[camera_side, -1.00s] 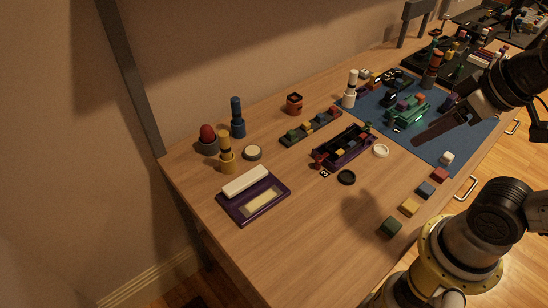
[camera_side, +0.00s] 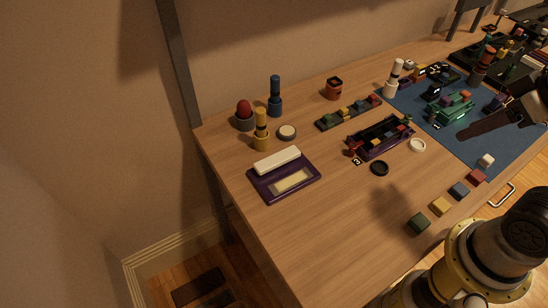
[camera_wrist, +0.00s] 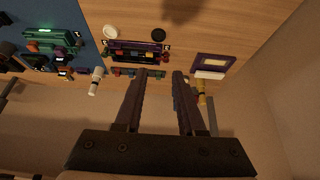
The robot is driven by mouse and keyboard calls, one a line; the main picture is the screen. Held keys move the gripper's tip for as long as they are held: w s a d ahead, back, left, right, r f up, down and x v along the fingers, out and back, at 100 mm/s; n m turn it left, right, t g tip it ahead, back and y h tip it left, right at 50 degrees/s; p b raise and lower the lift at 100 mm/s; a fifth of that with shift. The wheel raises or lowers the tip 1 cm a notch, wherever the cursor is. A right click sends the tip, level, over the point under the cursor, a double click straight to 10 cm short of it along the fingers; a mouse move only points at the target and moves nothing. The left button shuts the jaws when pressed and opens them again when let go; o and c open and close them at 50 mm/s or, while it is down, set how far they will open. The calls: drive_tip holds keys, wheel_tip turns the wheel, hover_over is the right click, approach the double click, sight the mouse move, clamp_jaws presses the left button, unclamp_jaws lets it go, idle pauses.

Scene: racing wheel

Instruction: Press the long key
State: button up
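The long key appears to be the long white bar (camera_side: 277,160) along the back edge of a purple base (camera_side: 255,188) with a pale inset panel, at the front left of the table. In the wrist view the white bar (camera_wrist: 209,74) and purple frame (camera_wrist: 231,62) are right of my fingers. My gripper (camera_side: 464,136) is above the blue mat at the right in the side view, well away from the bar. In the wrist view my gripper (camera_wrist: 160,73) has its two fingers apart with nothing between them.
Blue (camera_side: 275,98) and yellow (camera_side: 261,130) upright pieces and a red-topped knob (camera_side: 244,113) stand behind the base. A purple tray (camera_side: 361,148) and a row of small blocks (camera_side: 338,116) lie in the middle. Bare wood lies right of the base.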

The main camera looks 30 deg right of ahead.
clamp_jaws()
idle(1.4)
